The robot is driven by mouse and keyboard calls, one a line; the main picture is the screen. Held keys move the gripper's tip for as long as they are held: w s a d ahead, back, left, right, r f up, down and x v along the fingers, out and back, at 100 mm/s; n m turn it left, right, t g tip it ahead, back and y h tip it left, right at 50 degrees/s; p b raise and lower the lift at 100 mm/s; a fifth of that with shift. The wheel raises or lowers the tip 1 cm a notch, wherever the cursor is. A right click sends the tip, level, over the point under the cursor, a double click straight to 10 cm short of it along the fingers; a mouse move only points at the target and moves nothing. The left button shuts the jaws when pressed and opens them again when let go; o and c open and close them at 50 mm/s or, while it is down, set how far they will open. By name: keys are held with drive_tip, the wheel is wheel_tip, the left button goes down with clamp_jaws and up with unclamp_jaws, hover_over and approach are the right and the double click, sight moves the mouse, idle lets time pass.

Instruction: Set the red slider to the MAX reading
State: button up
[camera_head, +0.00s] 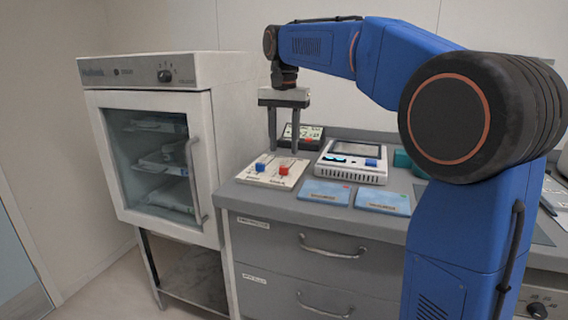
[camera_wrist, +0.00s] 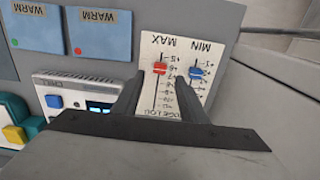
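A white slider panel (camera_head: 268,180) lies on the grey counter; the wrist view shows it too (camera_wrist: 178,50). Its red slider (camera_head: 283,170) also shows in the wrist view (camera_wrist: 160,68), on a narrow track near the end marked MAX, with a short stretch of track between it and that label. The blue slider (camera_wrist: 195,72) sits on the parallel track by the MIN label. My gripper (camera_head: 283,150) points down above the panel, its two fingers apart and empty. In the wrist view the fingers (camera_wrist: 160,84) flank the red track; the red slider appears just beyond their tips, not gripped.
A white device (camera_head: 352,162) with a screen and blue button stands right of the panel. Two blue WARM packs (camera_head: 325,192) (camera_head: 383,200) lie at the counter's front. A dark display (camera_head: 302,136) stands behind the panel. A white glass-door cabinet (camera_head: 155,150) stands left of the counter.

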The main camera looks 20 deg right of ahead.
sight(284, 167)
drive_tip(key=shift+f, duration=3.2)
drive_tip(key=shift+c, duration=0.3)
clamp_jaws()
